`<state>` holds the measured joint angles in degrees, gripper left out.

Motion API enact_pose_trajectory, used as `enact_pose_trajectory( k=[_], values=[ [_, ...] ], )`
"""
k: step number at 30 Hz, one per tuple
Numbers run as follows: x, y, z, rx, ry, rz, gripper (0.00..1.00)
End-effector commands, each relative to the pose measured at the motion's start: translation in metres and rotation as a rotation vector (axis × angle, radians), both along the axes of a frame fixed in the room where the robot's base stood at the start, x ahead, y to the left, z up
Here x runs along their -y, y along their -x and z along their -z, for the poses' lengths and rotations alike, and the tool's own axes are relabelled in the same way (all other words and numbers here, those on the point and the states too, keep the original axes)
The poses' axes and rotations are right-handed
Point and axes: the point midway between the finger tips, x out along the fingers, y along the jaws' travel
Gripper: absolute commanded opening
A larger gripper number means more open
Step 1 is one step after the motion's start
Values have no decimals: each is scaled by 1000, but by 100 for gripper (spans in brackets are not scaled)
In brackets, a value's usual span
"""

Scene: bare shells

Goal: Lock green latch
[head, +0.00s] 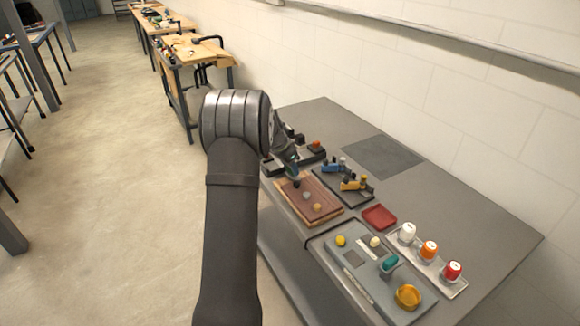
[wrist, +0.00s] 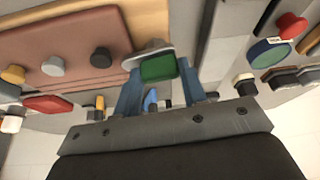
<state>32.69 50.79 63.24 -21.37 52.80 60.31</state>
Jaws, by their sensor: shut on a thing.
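The green latch handle (wrist: 158,68) shows in the wrist view between the two blue fingers of my gripper (wrist: 152,78), which is shut on it. A pale grey piece (wrist: 148,50) sits right behind the handle, at the edge of the reddish-brown board (wrist: 75,30). In the head view the same board (head: 297,207) lies on the bench, and my gripper (head: 291,166) reaches down at its far end. The handle is mostly hidden there by my gripper and arm. I cannot tell the latch's exact angle.
On the board are a black knob (wrist: 101,57), a grey knob (wrist: 53,66) and an orange knob (wrist: 14,74). Blue (head: 334,165) and yellow (head: 353,184) clamp-like pieces stand to the right. A red tray (head: 379,216) and a grey panel (head: 350,285) lie nearer.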

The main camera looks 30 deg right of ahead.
Motion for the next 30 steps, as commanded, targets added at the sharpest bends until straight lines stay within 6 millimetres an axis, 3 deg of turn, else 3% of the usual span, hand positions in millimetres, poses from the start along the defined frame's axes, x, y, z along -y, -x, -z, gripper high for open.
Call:
enact_pose_trajectory(
  k=[10, 25, 26, 28, 30],
  values=[
    [0, -1, 0, -1, -1, 137, 15],
    [0, -1, 0, 0, -1, 157, 16],
    [0, -1, 0, 0, -1, 157, 42],
    [0, -1, 0, 0, -1, 157, 56],
    [0, -1, 0, 0, -1, 157, 60]
  ],
)
